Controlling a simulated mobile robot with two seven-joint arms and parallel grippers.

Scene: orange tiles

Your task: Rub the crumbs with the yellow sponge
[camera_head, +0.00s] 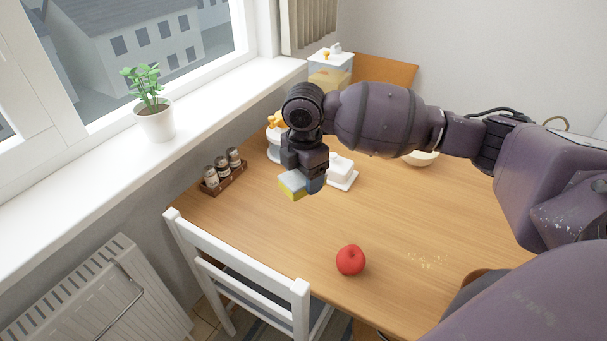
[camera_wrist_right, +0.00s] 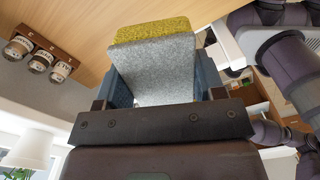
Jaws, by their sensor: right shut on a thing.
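The yellow sponge (camera_head: 293,186) has a grey side and a yellow side. My right gripper (camera_head: 303,180) is shut on it and holds it above the left part of the wooden table. In the right wrist view the sponge (camera_wrist_right: 155,65) sits between the two blue fingers, grey face toward the camera and yellow layer at the far edge. The crumbs (camera_head: 427,260) lie scattered on the table at the right front, well apart from the sponge. My left gripper is not in view.
A spice rack (camera_head: 224,178), a white butter dish (camera_head: 341,172) and a bowl (camera_head: 421,158) stand on the table (camera_head: 390,215). A white chair (camera_head: 240,278) is at the front left.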

